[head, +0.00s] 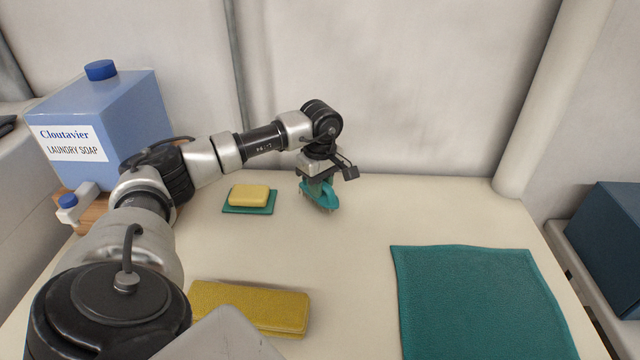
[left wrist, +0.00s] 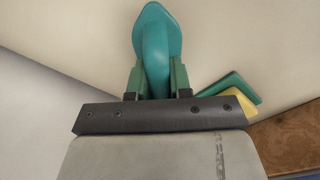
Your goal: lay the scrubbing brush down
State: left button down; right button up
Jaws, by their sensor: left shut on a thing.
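The teal scrubbing brush (head: 322,196) is in my left gripper (head: 318,186), near the back of the cream table. The gripper points down and is shut on the brush's handle. In the left wrist view the brush (left wrist: 155,45) sits between the two fingers of the left gripper (left wrist: 155,80). From the head view I cannot tell whether the brush touches the table. My right gripper is not in view.
A yellow sponge or soap bar (head: 249,195) lies on a green pad (head: 263,209) left of the brush. A mustard block (head: 255,308) lies in front, a teal cloth (head: 480,300) at right. A blue laundry soap container (head: 110,110) stands back left. The table's middle is clear.

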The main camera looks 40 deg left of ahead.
pick_arm(q)
jog(key=shift+f+b, duration=0.3)
jog(key=shift+f, duration=0.2)
jog(key=c, duration=1.3)
grip_release()
jog(key=shift+r, duration=0.15)
jog(key=shift+r+p, duration=1.65)
jog(key=shift+r, duration=0.55)
jog(key=shift+o, duration=0.4)
jog(key=o, duration=0.5)
jog(key=shift+c, duration=0.2)
